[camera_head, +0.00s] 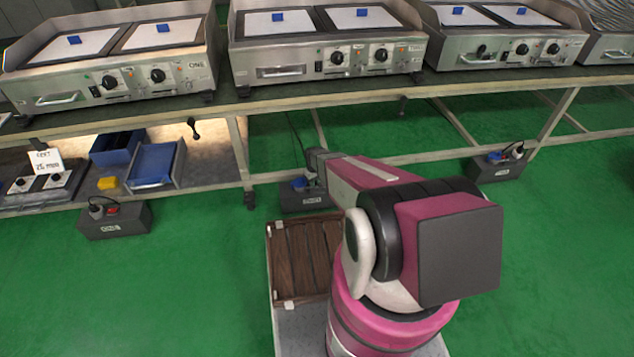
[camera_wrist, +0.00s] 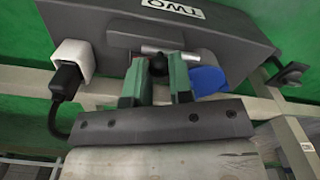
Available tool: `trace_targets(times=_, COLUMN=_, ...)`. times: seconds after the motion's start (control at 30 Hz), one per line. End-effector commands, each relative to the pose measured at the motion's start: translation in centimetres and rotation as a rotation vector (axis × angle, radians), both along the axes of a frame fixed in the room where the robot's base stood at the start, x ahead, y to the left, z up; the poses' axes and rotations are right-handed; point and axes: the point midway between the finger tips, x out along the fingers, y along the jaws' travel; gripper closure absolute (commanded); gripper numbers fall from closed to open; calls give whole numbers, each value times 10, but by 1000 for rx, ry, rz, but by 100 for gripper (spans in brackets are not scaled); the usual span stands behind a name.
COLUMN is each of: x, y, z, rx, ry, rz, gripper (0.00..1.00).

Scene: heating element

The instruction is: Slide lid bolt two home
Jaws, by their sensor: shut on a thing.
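In the wrist view, the grey box marked TWO (camera_wrist: 240,40) appears upside down. A silver bolt (camera_wrist: 158,49) lies along its face, with a dark round knob (camera_wrist: 158,65). My gripper (camera_wrist: 157,72) has green fingers, one on each side of the knob, and is shut on it. How far the bolt reaches towards the lid is partly hidden. In the head view the same box (camera_head: 303,199) stands on the floor below the middle griddle, and my arm hides part of it and my fingertips.
A white plug (camera_wrist: 75,62) with a black cable is left of the bolt. Box ONE (camera_head: 113,221) and a third box (camera_head: 497,166) stand on the floor to either side. The bench (camera_head: 340,95) with griddles runs above. Green floor is clear at left.

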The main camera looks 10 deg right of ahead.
Motion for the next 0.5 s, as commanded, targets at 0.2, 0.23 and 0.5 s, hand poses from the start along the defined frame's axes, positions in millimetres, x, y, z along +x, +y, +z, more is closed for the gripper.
trace_targets(times=0.2, x=0, y=25, z=0, rx=0, ry=0, rz=1, gripper=100)
trace_targets(times=0.23, x=0, y=25, z=0, rx=0, ry=0, rz=0, gripper=100)
trace_targets(times=0.5, x=0, y=25, z=0, rx=0, ry=0, rz=-1, gripper=66)
